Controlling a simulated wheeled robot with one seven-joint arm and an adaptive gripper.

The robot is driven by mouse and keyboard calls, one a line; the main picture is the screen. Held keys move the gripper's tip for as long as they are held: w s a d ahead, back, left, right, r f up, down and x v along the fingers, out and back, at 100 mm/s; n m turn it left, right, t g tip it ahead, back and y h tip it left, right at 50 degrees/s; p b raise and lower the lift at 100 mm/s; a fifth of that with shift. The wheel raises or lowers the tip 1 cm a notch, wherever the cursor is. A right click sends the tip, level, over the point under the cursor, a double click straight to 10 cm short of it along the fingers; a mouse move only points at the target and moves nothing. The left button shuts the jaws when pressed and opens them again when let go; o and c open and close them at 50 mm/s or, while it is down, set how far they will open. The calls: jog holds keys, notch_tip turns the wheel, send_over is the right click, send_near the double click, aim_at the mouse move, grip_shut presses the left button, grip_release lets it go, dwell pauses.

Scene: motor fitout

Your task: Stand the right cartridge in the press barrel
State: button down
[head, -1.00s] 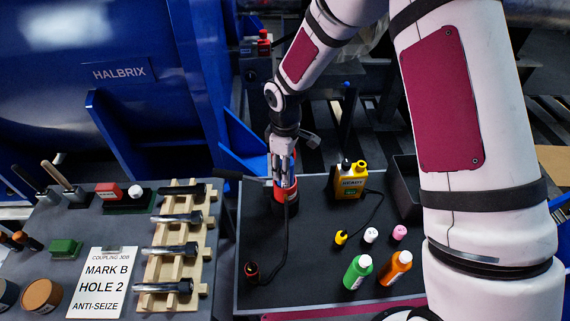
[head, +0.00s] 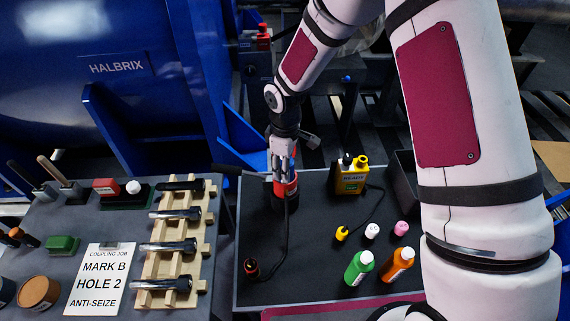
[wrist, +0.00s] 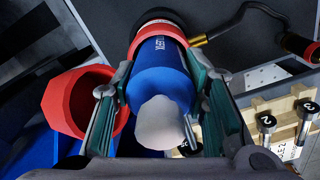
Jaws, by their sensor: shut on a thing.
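A blue cartridge (wrist: 160,85) with a pale, rounded end stands between my gripper's fingers in the wrist view, with part of a white label showing. My gripper (wrist: 155,110) is shut on its sides. The cartridge's far end meets the red rim of the press barrel (wrist: 158,32); how deep it sits inside cannot be told. In the head view my gripper (head: 283,165) is directly over the red and black barrel (head: 286,190), and its fingers hide the cartridge. A red hexagonal hollow part (wrist: 62,100) is beside the barrel in the wrist view.
A yellow READY unit (head: 351,177), green bottle (head: 358,268) and orange bottle (head: 397,265) stand on the dark bench, with small yellow, white and pink pieces. A black hose runs from the barrel. A wooden rack (head: 172,255) with several bolts stands left.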

jog(key=shift+f+b, duration=0.35)
jog(key=shift+f, duration=0.35)
jog(key=c, duration=0.9)
grip_release()
jog(key=shift+r, duration=0.1)
jog(key=shift+o, duration=0.2)
notch_tip(320, 180, up, 11)
jog(key=shift+r, duration=0.45)
